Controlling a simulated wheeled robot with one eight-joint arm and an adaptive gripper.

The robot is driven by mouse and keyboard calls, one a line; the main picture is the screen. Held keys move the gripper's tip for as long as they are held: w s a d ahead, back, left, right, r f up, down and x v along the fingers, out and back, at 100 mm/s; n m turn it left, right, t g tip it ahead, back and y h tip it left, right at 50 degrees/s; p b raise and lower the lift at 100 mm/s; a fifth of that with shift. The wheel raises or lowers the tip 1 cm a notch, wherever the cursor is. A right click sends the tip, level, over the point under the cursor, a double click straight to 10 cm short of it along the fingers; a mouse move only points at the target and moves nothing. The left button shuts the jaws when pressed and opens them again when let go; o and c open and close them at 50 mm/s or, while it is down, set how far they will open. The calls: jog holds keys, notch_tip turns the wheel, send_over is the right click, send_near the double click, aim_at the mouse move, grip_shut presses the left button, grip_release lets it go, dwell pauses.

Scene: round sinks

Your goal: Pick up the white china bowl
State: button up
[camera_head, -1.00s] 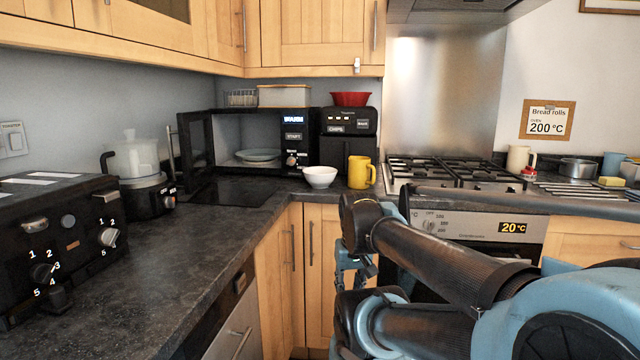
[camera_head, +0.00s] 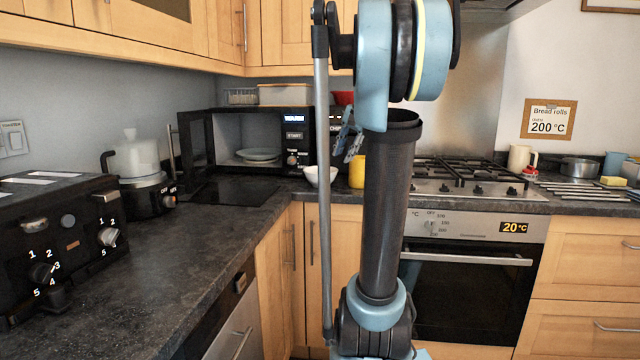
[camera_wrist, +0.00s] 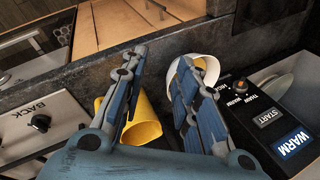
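The white china bowl (camera_head: 309,175) stands on the dark counter, in front of the microwave's right part and left of the yellow mug (camera_head: 357,173). A grey rod of my arm crosses in front of it in the head view. In the wrist view the bowl (camera_wrist: 211,64) shows beyond the right finger, which hides part of it. My gripper (camera_wrist: 160,60) is open and empty, its fingers spread above the counter. The mug (camera_wrist: 144,123) shows partly behind the left finger. In the head view my gripper (camera_head: 347,145) is small and partly hidden by my arm.
The microwave (camera_head: 297,137) has its door open, with a plate (camera_head: 258,155) inside. The hob (camera_head: 470,175) lies to the right.

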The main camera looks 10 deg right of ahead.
jog(key=w+d+r+m, duration=0.1)
jog(key=w+d+r, duration=0.2)
jog(key=w+r, duration=0.15)
send_near(327, 186)
jog(key=shift+m+t, duration=0.3)
jog(key=shift+m, duration=0.1)
jog(key=shift+d+x, duration=0.1)
jog(key=shift+x, duration=1.1)
jog(key=shift+d+x, duration=0.15)
jog(key=shift+x, duration=1.05)
grip_shut()
